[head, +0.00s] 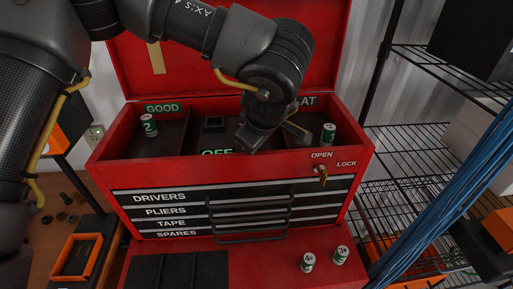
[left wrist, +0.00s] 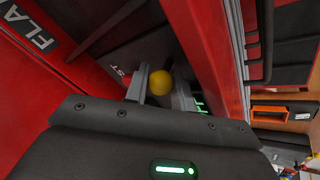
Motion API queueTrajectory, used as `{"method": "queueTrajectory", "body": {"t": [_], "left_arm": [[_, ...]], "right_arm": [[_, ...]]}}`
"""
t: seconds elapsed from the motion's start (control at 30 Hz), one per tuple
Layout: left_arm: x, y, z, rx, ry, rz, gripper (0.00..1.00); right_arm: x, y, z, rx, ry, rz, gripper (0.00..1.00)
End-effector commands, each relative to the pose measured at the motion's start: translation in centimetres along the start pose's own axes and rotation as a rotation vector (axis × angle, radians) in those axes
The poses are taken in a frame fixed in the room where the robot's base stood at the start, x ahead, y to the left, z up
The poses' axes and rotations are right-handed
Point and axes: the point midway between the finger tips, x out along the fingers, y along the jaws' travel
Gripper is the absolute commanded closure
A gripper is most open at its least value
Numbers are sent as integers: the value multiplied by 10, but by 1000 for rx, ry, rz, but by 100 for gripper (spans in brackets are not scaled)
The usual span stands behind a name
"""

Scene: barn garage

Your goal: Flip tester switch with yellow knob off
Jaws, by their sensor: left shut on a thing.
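My left gripper (head: 250,138) reaches down into the open top of the red toolbox (head: 120,172), behind its front wall. In the left wrist view the round yellow knob (left wrist: 160,83) sits between the fingers of my left gripper (left wrist: 160,92), which are shut on it. In the head view the knob is hidden by my gripper. The lever under the knob is not clear, so I cannot tell its position. My right gripper is not in view.
One battery (head: 149,125) stands in the GOOD compartment, another (head: 328,133) at right below the partly hidden FLAT label. Two batteries (head: 308,262) (head: 341,255) stand on the red front surface. A key (head: 322,175) sits in the lock. Wire shelving (head: 430,150) stands at right.

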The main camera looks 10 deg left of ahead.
Motion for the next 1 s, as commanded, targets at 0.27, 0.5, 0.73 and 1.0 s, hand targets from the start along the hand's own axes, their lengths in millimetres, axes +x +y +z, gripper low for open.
{"method": "queueTrajectory", "body": {"t": [0.27,0.5,0.73,1.0], "left_arm": [[-1,-1,2,-1,35,38,98],[-1,-1,2,-2,37,40,98],[-1,-1,2,-2,37,39,62],[0,-2,2,-1,36,36,55]], "right_arm": [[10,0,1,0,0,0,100],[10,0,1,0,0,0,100],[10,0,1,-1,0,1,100],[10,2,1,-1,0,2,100]]}}
